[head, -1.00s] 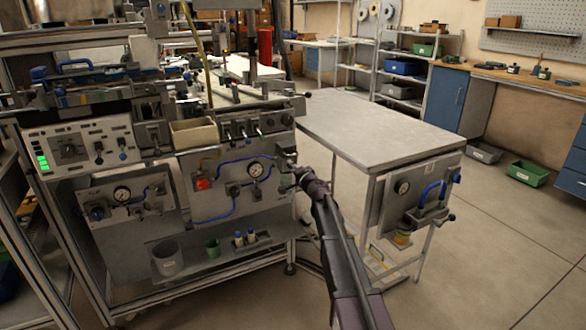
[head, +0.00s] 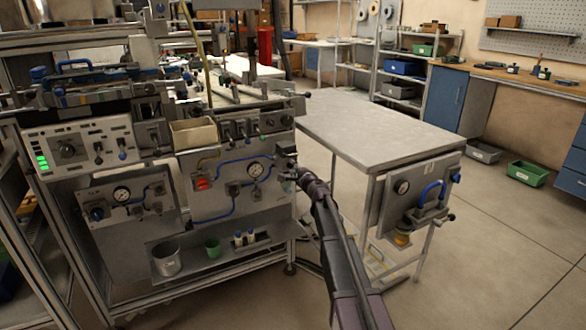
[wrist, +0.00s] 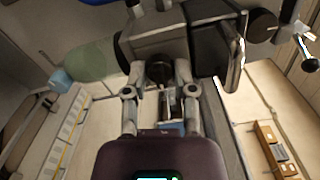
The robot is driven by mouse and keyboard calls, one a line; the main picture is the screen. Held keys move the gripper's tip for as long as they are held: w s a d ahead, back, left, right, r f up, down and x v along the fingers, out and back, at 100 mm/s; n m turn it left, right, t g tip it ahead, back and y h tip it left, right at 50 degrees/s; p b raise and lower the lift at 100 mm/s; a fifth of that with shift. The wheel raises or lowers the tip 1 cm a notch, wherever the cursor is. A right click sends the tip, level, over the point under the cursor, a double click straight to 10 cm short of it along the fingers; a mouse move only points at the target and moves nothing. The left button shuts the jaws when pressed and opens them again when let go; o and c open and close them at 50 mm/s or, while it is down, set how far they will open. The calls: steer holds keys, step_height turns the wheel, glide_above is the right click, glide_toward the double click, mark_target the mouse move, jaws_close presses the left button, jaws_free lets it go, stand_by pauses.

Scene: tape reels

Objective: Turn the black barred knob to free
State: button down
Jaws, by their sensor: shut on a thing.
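My gripper (head: 291,173) is at the right end of the machine's grey front panel (head: 222,207), below the row of levers and right of a round gauge. In the wrist view my gripper (wrist: 157,78) has its two fingers on either side of a dark round knob (wrist: 159,72), shut on it. The knob sits under a grey and black block. Its bar and any position marks cannot be made out. In the head view my gripper and arm hide the knob.
A grey-topped table (head: 385,132) stands right of my arm, with a gauge and blue-handled clamp panel (head: 417,195) on its front. A red knob (head: 203,183) and a gauge (head: 255,169) are on the machine panel.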

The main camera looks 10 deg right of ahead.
steer(key=shift+w, duration=0.15)
steer(key=shift+c, duration=2.2)
jaws_free()
steer(key=shift+s, duration=0.2)
steer(key=v, duration=1.1)
steer(key=shift+s+d, duration=0.2)
steer(key=shift+s, duration=0.15)
